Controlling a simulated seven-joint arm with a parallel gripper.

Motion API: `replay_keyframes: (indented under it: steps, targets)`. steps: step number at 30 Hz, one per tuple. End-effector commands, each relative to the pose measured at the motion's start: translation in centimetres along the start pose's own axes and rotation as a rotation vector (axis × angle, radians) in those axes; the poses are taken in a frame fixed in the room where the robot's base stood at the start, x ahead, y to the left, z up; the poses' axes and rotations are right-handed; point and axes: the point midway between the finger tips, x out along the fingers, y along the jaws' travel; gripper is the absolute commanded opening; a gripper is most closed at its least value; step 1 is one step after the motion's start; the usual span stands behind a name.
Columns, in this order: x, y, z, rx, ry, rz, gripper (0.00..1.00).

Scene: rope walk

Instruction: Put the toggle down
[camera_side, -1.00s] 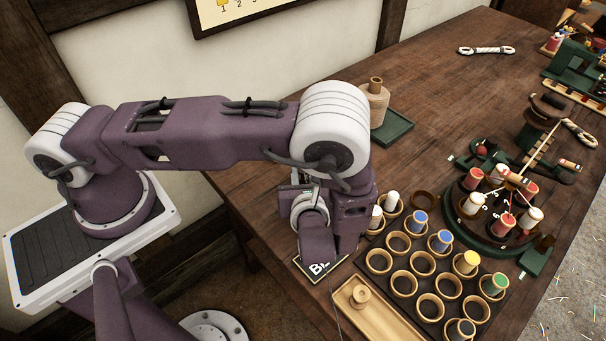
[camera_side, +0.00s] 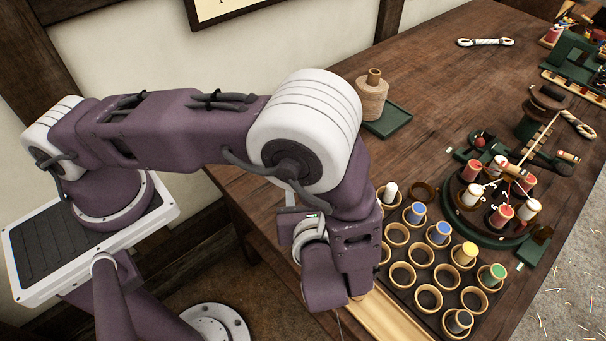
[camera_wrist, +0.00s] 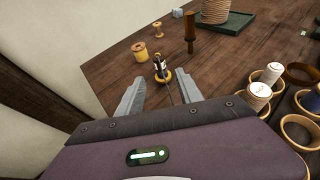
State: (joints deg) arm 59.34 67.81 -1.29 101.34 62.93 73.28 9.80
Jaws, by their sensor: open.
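My gripper (camera_wrist: 159,92) is open in the wrist view, with its two pale fingers apart and nothing between their tips. A small dark piece with a yellow ring at its foot (camera_wrist: 160,70) stands just beyond the fingertips. A dark brown upright peg (camera_wrist: 190,34) stands farther off to the right. I cannot tell which of these, if either, is the toggle. In the side view my fingers are hidden behind my wrist, which is over the near edge of the table by the pale wooden tray (camera_side: 392,322).
Yellowish spools (camera_wrist: 140,52) stand left of the peg. A rack of wooden rings (camera_side: 402,275) with several coloured bobbins lies right of my wrist. Beyond it is a round dark stand with bobbins (camera_side: 497,213). A stacked tan bottle-shaped piece (camera_side: 371,98) stands on a green tray (camera_side: 391,124).

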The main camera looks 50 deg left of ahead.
Motion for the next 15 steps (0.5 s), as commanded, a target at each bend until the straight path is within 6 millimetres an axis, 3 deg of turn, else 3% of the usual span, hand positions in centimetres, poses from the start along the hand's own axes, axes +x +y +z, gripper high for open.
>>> replay_keyframes:
  steps: [3,10,13,15]
  targets:
    - [-1.5,0.0,0.0,-0.001,0.0,-0.001,0.43]
    - [-1.9,0.1,0.8,-0.027,0.015,0.021,0.43]
    - [-1.9,0.8,4.3,-0.171,0.09,0.125,0.43]
    - [-2.0,2.2,8.0,-0.343,0.178,0.244,0.43]
